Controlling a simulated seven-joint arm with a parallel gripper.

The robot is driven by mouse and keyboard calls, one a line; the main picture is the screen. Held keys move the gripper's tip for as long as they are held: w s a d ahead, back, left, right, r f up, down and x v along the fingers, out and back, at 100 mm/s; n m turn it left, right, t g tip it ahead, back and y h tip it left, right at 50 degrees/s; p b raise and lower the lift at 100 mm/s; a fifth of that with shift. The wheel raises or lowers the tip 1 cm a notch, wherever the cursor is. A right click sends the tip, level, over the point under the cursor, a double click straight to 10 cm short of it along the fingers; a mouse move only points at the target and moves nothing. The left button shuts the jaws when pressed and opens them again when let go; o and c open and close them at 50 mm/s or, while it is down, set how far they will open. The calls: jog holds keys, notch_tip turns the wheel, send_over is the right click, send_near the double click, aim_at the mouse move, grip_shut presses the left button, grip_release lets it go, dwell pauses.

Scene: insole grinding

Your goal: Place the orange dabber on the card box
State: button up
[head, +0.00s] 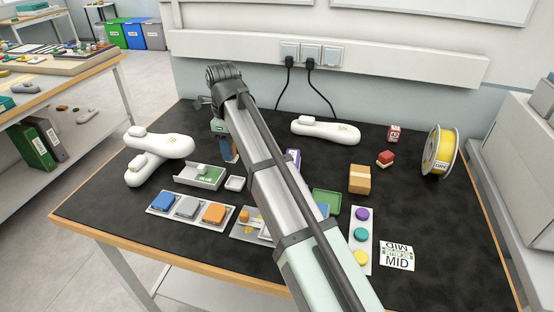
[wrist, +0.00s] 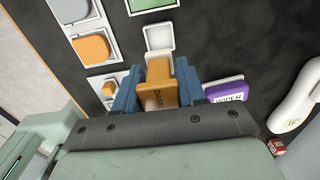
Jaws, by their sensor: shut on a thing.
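My gripper (wrist: 157,92) is shut on the orange dabber (wrist: 160,75), which sits between its two blue fingers in the wrist view. Part of a dark label shows on the dabber. In the head view my gripper (head: 227,148) is left of the table's middle, behind the small white dish, with the dabber mostly hidden there. I cannot tell how far the dabber is above the table. The card box (head: 360,180), brown with a paler band, stands right of my arm, well apart from the gripper.
White insole-like shapes (head: 325,130) lie at the back and left. A glue tray (head: 199,177), a small white dish (head: 235,184) and a block tray (head: 188,208) are nearby.

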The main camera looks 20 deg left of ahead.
jog(key=shift+w+d+r, duration=0.15)
jog(key=shift+r, duration=0.05)
jog(key=w+d+m, duration=0.2)
jog(key=w+d, duration=0.5)
jog(key=d, duration=0.2)
notch_tip(320, 180, up, 3)
jog(key=n, duration=0.2)
send_over(361, 175)
jog(key=shift+f, duration=4.9)
jog(key=o, duration=1)
jog(key=shift+f, duration=0.1)
